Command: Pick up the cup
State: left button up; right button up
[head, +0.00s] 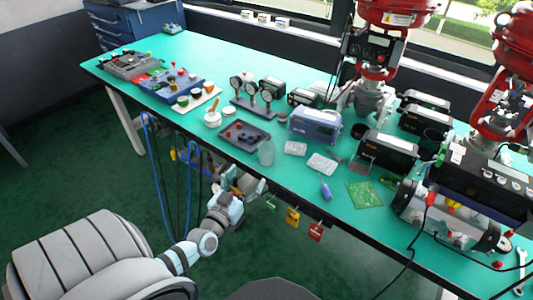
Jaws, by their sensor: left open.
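A pale, translucent, cup-like vessel (266,153) stands upright near the front edge of the green table (335,200), just right of a dark tray. It looks empty, though its inside is hard to see. My left gripper (238,180) is open in front of the table's front edge, below and left of the vessel and apart from it. Its fingers are small and partly lost against the clutter behind them. My right gripper is not in view.
A dark tray (244,136), a white pot (212,117) and a blue-grey device (315,125) stand near the vessel. Coloured tags (293,217) hang from the front edge. Blue cables (157,180) hang at left. Red-topped valves (385,45) stand at the back right.

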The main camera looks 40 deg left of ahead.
aim_at(263, 154)
pick_arm(q)
jog(key=b+x, duration=0.5)
jog(key=x, duration=0.9)
jog(key=shift+w+r, duration=0.1)
jog(key=shift+r, duration=0.1)
jog(key=c, duration=1.1)
jog(key=shift+c, duration=0.2)
